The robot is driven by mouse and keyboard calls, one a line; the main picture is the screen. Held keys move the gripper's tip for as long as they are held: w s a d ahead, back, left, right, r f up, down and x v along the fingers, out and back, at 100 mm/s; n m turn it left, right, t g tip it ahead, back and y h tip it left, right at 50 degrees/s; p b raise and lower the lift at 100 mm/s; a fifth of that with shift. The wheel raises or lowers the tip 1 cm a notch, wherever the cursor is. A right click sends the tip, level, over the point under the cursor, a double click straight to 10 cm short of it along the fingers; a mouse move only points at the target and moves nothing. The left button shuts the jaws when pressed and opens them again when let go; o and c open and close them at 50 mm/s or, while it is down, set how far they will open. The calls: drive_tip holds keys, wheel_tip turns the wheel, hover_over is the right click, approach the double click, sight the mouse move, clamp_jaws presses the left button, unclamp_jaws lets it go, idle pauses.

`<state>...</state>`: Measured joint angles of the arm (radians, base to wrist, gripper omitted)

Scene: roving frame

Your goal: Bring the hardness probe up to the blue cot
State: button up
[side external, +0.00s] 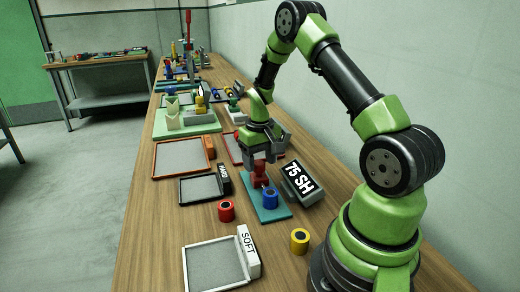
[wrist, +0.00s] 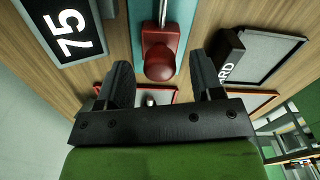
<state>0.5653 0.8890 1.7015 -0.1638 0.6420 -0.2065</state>
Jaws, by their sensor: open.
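The hardness probe is a red block with a rounded knob (side external: 259,173) on a narrow teal base (side external: 277,215). In the wrist view its red knob (wrist: 160,66) lies ahead of my fingers, with a metal rod running off the top edge. The blue cot (side external: 270,198) is a short upright cylinder on the same base, on the near side of the probe. I cannot tell whether the probe touches it. The wrist view does not show the cot. My gripper (side external: 262,153) is open just above the probe, its two fingers (wrist: 162,78) spread to either side of the knob.
A grey display (side external: 299,184) reading 75 SH stands right of the base. A red cot (side external: 226,211) and a yellow cot (side external: 300,241) stand on the bench. SOFT (side external: 215,266) and HARD (side external: 199,189) trays lie left. More trays and fixtures fill the bench behind.

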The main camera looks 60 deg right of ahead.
sight(260, 164)
wheel_tip(260, 164, up, 9)
idle(0.3)
drive_tip(key=shift+r, duration=0.1)
idle(0.6)
drive_tip(key=s+a+r+t, duration=0.1)
drive_tip(key=a+r+t, duration=0.1)
drive_tip(key=a+r, duration=0.55)
drive_tip(key=s+a+r+n+t+y, duration=0.2)
drive_tip(key=s+a+r+t, duration=0.3)
drive_tip(key=s+a, duration=0.8)
wheel_tip(260, 164, up, 3)
drive_tip(key=shift+s+a+f, duration=0.2)
drive_tip(key=shift+s+a, duration=0.1)
